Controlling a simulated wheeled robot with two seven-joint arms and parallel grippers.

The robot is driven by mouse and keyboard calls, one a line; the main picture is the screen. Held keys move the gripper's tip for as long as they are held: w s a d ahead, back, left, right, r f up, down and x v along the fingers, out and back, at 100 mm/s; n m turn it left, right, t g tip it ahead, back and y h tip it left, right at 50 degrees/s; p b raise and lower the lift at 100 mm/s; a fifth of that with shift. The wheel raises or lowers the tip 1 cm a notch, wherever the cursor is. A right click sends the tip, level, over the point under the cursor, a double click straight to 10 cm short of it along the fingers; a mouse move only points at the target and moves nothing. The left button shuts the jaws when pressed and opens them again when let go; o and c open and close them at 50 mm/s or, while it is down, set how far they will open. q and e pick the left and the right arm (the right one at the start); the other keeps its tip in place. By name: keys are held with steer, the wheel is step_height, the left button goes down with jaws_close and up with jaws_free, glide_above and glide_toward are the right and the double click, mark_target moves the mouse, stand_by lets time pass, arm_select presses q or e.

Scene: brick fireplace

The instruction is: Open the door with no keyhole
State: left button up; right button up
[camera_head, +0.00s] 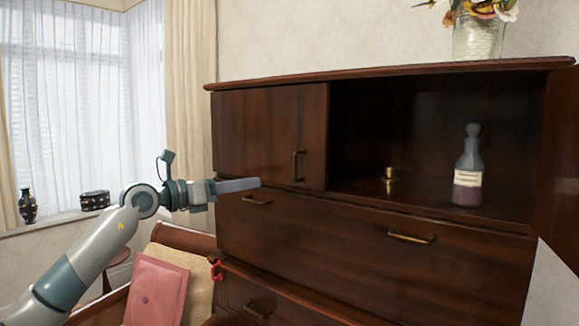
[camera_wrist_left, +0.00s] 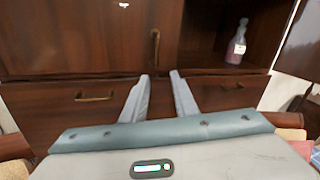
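A dark wooden cabinet (camera_head: 400,240) fills the middle and right of the head view. Its left door (camera_head: 255,130) is shut, with an upright brass handle (camera_head: 298,166) near its right edge; the handle also shows in the left wrist view (camera_wrist_left: 155,48). I see no clear keyhole on this door. A small white mark (camera_wrist_left: 123,4) at the top of the wrist view is too small to identify. The right door (camera_head: 560,170) stands open at the right edge. My left gripper (camera_head: 255,183) is open and empty, left of and below the handle, not touching it. My right gripper is not in view.
The open compartment holds a bottle (camera_head: 468,170) and a small brass item (camera_head: 389,178). Below are drawers with brass pulls (camera_head: 411,237). A flower vase (camera_head: 477,38) stands on top. A pink item (camera_head: 156,290) and a small red object (camera_head: 216,270) are lower left.

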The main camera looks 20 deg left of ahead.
mark_target(289, 157)
arm_select(q)
steer(key=shift+m+t+y, duration=0.3)
steer(key=shift+m+y, duration=0.3)
steer(key=shift+m, duration=0.2)
steer(key=s+r, duration=0.1)
steer(key=s+a+r, duration=0.1)
steer(key=r, duration=0.3)
steer(key=shift+s+a, duration=0.15)
steer(key=shift+s, duration=0.25)
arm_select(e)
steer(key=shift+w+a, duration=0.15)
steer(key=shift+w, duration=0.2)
arm_select(q)
steer(key=shift+w, duration=0.1)
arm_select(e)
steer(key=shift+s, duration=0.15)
